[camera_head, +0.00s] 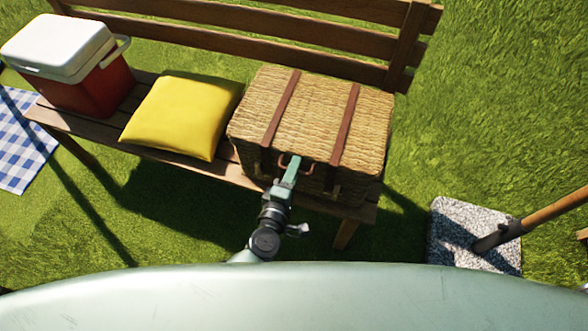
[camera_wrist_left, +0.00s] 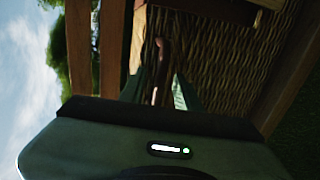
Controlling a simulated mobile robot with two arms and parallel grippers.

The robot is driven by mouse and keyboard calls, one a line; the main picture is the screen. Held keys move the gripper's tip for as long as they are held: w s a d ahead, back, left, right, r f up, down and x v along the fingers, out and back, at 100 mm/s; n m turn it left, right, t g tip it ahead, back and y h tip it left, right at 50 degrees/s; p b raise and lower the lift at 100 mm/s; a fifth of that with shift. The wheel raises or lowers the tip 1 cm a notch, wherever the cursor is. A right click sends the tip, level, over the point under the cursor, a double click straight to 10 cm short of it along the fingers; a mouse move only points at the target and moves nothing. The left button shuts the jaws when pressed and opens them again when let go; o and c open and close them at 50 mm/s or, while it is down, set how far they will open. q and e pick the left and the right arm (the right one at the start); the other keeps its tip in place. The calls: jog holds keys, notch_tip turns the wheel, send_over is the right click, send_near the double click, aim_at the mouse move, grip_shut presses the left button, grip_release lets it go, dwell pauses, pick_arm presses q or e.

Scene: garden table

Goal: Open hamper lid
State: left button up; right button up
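The wicker hamper (camera_head: 320,115) stands on the bench with its lid shut and two brown leather straps across the top. My left gripper (camera_head: 291,168) reaches the hamper's front, right at the brown handle (camera_head: 306,167) below the lid edge. In the left wrist view the dark wicker front (camera_wrist_left: 225,55) fills the right side. There the brown handle (camera_wrist_left: 163,55) runs down between the green fingers of my left gripper (camera_wrist_left: 164,88). Whether the fingers press on the handle is too dark to tell. My right gripper is not in view.
The wooden bench (camera_head: 215,167) has a backrest (camera_head: 270,25) close behind the hamper. A yellow cushion (camera_head: 185,113) lies left of the hamper, and a red and white cooler (camera_head: 65,60) stands further left. A stone base (camera_head: 455,235) with a pole stands on the grass at right.

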pick_arm(q)
grip_shut()
dwell(1.4)
